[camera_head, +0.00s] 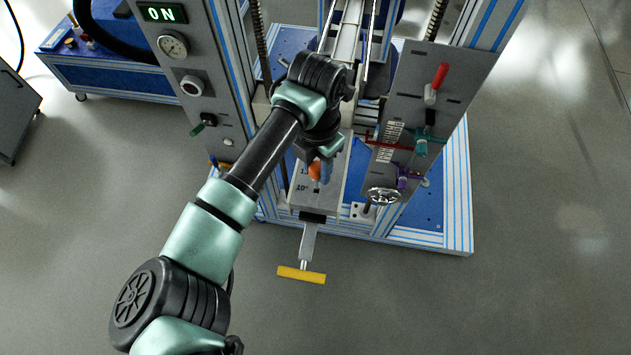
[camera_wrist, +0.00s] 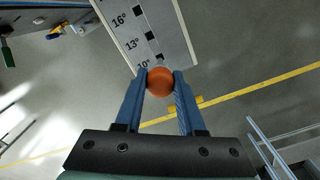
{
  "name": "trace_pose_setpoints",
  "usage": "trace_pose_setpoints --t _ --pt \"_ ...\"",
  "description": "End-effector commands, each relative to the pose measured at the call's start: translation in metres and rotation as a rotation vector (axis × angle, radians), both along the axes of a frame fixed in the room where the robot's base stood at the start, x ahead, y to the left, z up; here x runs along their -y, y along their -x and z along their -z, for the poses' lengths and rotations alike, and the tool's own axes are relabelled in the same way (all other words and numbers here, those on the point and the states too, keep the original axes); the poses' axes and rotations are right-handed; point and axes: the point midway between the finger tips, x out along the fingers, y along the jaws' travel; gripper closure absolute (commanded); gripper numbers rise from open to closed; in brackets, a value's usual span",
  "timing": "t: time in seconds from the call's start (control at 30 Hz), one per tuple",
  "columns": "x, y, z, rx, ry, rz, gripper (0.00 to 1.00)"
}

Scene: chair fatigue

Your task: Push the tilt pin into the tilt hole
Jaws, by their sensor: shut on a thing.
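The tilt pin shows as a round orange knob (camera_head: 314,171), also in the wrist view (camera_wrist: 160,82). My gripper (camera_head: 321,172) is shut on the knob, its blue fingertips on either side of it in the wrist view (camera_wrist: 160,80). The grey tilt plate (camera_head: 333,206) lies under the gripper, with black square holes beside angle marks. In the wrist view the plate (camera_wrist: 172,28) shows marks 16°, 13° and 10°, and the knob is beside the 10° mark. The pin's shaft is hidden, so I cannot tell whether it is in a hole.
A yellow-handled lever (camera_head: 301,275) sticks out below the plate. At right stands a grey panel (camera_head: 408,85) with a red-handled lever (camera_head: 437,82), teal and purple clamps and a handwheel (camera_head: 383,196). At left is a control panel with an ON display (camera_head: 162,13). The floor in front is clear.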

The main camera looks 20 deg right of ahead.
Motion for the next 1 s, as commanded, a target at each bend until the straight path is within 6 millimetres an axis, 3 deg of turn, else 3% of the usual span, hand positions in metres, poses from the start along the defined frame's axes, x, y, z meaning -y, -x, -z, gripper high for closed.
trace_pose_setpoints --t 0.23,0.7,1.0 --pt "0.000 0.000 -0.005 0.001 0.000 0.000 1.00" --pt "0.000 -0.001 -0.040 0.002 -0.001 0.000 1.00" --pt "0.000 0.000 -0.040 0.001 0.000 0.000 1.00"
